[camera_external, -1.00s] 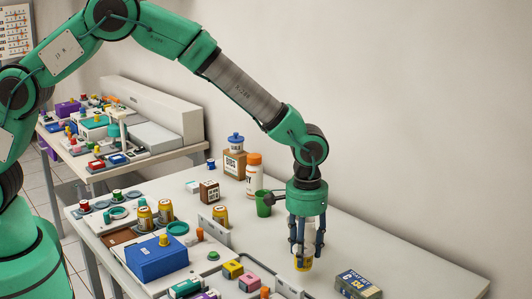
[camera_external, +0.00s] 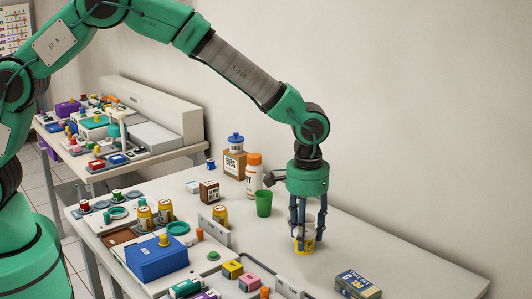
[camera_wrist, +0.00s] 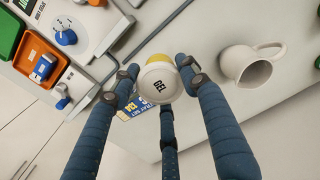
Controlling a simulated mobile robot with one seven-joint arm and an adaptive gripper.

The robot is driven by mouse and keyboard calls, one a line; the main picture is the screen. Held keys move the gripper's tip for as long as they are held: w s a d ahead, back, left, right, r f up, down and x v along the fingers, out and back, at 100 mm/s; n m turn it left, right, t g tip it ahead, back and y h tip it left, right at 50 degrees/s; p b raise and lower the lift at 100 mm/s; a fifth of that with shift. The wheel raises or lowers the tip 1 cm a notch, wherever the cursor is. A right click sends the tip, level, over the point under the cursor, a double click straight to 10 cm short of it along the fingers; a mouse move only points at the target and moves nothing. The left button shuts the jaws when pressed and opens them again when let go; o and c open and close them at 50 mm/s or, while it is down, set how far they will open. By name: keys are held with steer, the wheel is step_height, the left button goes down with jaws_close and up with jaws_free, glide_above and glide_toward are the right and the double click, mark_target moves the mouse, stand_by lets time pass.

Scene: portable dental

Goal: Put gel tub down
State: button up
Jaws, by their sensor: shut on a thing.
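The gel tub (camera_wrist: 160,84) has a white lid marked GEL and a yellow body. In the wrist view it sits between the fingers of my gripper (camera_wrist: 159,76), which are shut around it. In the external view my gripper (camera_external: 308,236) points down over the right part of the long table (camera_external: 395,255), with the yellow of the gel tub (camera_external: 304,246) low between the fingertips. The fingers hide part of the tub. I cannot tell whether its base touches the tabletop.
A green cup (camera_external: 264,203) stands left of my gripper, before a white bottle with an orange cap (camera_external: 254,178). A dark blue and yellow box (camera_external: 357,284) lies at the front right. A white mug (camera_wrist: 247,67) shows in the wrist view. The tabletop right of my gripper is bare.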

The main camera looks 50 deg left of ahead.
steer(key=w+a+n+p, duration=0.1)
steer(key=a, duration=2.1)
steer(key=shift+w+r+n, duration=0.15)
steer(key=shift+w+n, duration=0.2)
steer(key=shift+n, duration=0.05)
steer(key=shift+f+b, duration=0.45)
steer(key=shift+f, duration=2.7)
steer(key=shift+f+b, duration=0.45)
steer(key=shift+f, duration=1.45)
steer(key=shift+f, duration=0.15)
